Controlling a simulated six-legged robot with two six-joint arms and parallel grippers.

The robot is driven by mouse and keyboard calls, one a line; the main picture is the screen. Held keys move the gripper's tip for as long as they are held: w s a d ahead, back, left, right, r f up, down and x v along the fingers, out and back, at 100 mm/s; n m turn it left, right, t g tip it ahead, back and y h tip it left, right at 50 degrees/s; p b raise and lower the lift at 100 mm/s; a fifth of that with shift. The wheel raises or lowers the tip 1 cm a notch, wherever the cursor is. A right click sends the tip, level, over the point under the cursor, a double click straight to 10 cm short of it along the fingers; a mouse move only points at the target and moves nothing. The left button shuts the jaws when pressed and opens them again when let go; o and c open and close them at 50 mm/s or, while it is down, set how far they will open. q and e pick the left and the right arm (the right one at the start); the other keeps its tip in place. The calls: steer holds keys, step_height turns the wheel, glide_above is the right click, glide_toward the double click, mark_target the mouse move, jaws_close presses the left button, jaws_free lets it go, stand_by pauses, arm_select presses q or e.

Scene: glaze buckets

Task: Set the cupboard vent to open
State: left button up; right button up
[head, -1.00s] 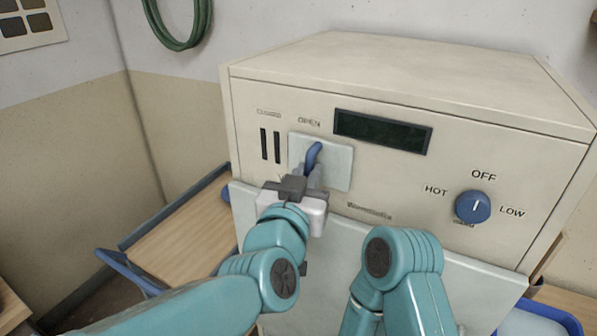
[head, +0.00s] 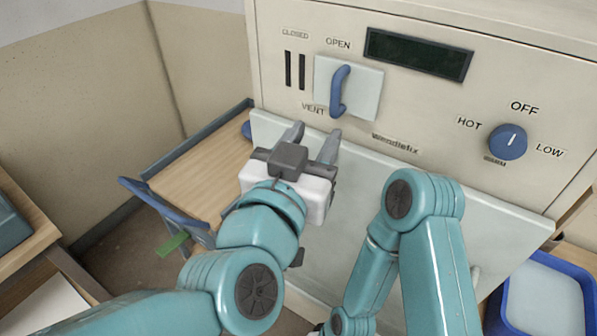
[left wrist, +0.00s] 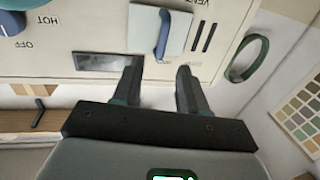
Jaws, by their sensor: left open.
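The cupboard vent is a pale sliding plate (head: 365,98) with a blue upright handle (head: 340,91) on the cupboard front. The plate sits under the word OPEN, and two dark slots (head: 295,70) under CLOSED are uncovered to its left. My left gripper (head: 314,138) is open and empty, below and apart from the handle. The left wrist view, turned upside down, shows the plate (left wrist: 178,35), the handle (left wrist: 162,34) and the spread fingers of my left gripper (left wrist: 158,72), with nothing between them. My right arm shows at the centre right, but its gripper is not visible.
The cupboard (head: 500,75) has a dark display (head: 418,54) and a blue HOT/OFF/LOW knob (head: 508,142) at right. A wooden-topped cart (head: 195,175) with blue edges stands at left. A blue tray (head: 545,295) lies at lower right.

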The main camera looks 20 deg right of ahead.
arm_select(q)
steer(key=v, duration=0.5)
steer(key=shift+s+a, duration=0.15)
steer(key=shift+s, duration=0.15)
steer(key=shift+s, duration=0.1)
